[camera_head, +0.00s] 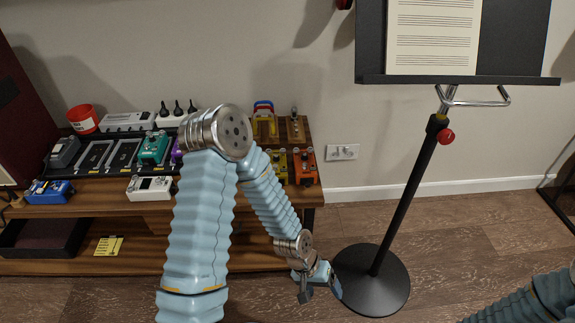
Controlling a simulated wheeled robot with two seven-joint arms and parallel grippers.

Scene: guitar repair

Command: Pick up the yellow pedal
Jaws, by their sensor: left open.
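A small yellow pedal (281,163) stands on the wooden shelf's top, near its right end, just left of an orange pedal (305,167). My left forearm covers part of its left side. My left gripper (318,287) hangs low, below and to the right of the yellow pedal, near the floor and the music stand's base. It is open and apart from the pedal; nothing shows between its fingers. My right arm shows only at the lower right corner, and its gripper is out of view.
The wooden shelf (100,190) holds a pedalboard with several pedals, a blue pedal (49,191), a white pedal (150,188) and a red cup (83,119). A music stand (402,200) with a round black base stands right of my left gripper.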

